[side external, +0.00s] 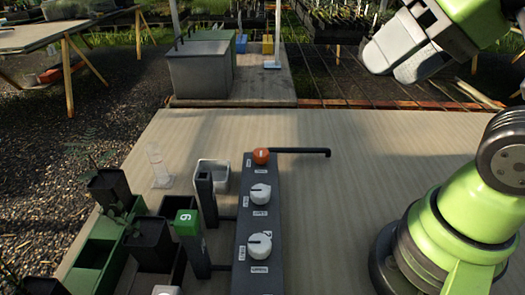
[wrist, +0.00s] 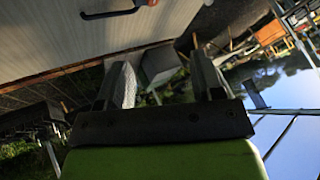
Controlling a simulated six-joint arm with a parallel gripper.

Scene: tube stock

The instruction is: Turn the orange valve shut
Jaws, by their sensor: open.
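The orange valve (side external: 261,156) is a small round knob with a pale mark on top, at the far end of a dark upright-running panel (side external: 258,215). A thin black bar (side external: 300,151) runs right from beside it and bends at its end; I cannot tell whether it is a pipe or a lever. In the wrist view the orange valve (wrist: 152,2) is cut by the top edge, with the black bar (wrist: 110,14) to its left. My gripper (wrist: 165,75) is open and empty, its two fingers apart, away from the valve.
Two white knobs (side external: 260,193) (side external: 259,246) sit on the same panel. The table (side external: 350,200) is clear right of the panel.

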